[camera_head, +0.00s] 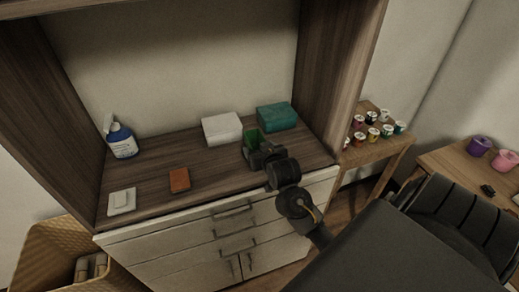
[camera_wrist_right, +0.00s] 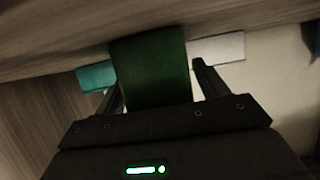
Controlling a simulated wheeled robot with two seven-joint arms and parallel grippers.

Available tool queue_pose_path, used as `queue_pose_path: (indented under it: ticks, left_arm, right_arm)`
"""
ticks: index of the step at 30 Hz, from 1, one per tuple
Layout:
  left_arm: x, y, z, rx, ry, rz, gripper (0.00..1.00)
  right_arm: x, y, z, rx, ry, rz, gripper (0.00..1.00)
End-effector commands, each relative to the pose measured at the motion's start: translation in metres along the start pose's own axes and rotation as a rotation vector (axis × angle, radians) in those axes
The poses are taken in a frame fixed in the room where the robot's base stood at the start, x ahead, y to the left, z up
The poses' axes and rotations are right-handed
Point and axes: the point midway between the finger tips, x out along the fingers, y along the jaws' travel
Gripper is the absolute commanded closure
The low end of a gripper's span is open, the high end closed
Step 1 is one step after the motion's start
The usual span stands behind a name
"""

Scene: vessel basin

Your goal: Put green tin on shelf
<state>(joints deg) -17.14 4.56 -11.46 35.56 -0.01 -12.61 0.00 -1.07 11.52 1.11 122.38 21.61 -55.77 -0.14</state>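The green tin (camera_head: 250,138) stands at the back right of the wooden counter, in front of the teal box. It is partly hidden by my right gripper (camera_head: 256,148). In the right wrist view, which is upside down, the tin (camera_wrist_right: 150,65) fills the space between the two fingers of my right gripper (camera_wrist_right: 158,78). A narrow gap shows between the tin and the right-hand finger, so the gripper looks open around it. The tin's base seems to meet the counter. My left gripper is not in view.
A white box (camera_head: 222,129) and a teal box (camera_head: 277,117) stand at the back. A spray bottle (camera_head: 121,139), an orange block (camera_head: 180,180) and a white square item (camera_head: 121,201) are further left. A wooden side wall (camera_head: 335,75) is close on the right.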

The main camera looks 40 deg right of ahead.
Motion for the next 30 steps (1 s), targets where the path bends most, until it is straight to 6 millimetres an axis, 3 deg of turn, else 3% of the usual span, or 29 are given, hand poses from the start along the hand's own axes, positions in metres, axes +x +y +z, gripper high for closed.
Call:
queue_pose_path:
  ticks: [11, 24, 30]
  left_arm:
    - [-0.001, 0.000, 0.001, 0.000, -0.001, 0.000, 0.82]
    - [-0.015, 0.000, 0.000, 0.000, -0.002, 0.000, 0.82]
    - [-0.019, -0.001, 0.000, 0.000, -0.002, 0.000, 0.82]
  right_arm:
    - [-0.005, 0.000, -0.002, 0.001, 0.000, -0.001, 0.26]
    - [-0.090, -0.001, -0.004, 0.006, -0.001, -0.001, 0.26]
    - [-0.115, 0.000, -0.003, 0.002, -0.001, 0.000, 0.26]
